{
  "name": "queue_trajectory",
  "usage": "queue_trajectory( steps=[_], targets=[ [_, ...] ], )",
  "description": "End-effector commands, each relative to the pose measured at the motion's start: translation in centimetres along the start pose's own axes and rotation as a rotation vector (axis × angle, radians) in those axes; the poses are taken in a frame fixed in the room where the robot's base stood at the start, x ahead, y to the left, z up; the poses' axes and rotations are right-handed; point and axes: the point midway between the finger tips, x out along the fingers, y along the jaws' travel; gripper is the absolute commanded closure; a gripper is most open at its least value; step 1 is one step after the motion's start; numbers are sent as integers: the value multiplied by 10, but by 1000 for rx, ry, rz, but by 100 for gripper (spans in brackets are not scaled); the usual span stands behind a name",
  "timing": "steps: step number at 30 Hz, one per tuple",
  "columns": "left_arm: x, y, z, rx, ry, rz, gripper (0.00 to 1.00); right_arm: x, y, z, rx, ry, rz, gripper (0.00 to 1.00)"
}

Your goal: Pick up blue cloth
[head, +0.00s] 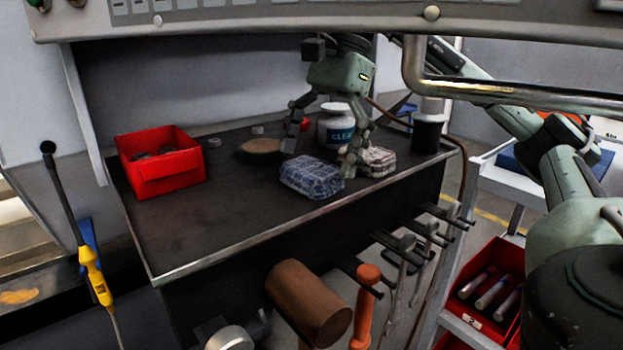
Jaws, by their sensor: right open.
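The blue cloth (312,178) is a folded, patterned block lying on the dark bench top (225,210), near its front edge. My right gripper (321,168) points down over the bench from above, with its fingers spread. One finger is at the left, behind the cloth, and the other is at the right, between the blue cloth and a grey-white cloth (378,161). The gripper is open and holds nothing. I cannot tell whether the right finger touches either cloth. My left gripper is not in view.
A red bin (165,178) stands at the bench's left. A white jar (336,128) with a blue label stands behind the gripper, beside a round brown-topped item (260,149). A dark cylinder (428,130) stands at the right. A mallet (310,302) hangs in front. A metal rail (500,92) crosses above.

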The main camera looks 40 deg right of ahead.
Motion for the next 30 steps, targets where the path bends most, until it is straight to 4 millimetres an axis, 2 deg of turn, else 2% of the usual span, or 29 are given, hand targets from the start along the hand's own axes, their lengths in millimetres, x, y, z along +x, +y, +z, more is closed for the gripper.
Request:
queue_trajectory(
  steps=[6,7,18,26,30],
  targets=[
    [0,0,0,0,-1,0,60,1,0,0,0,-1,-1,0],
    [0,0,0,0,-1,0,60,1,0,0,0,-1,-1,3],
    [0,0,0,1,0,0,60,0,0,0,-1,-1,-1,47],
    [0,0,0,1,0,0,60,-1,0,1,-1,-1,-1,47],
    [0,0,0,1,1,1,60,-8,-1,5,-3,-3,-3,47]
  ],
)
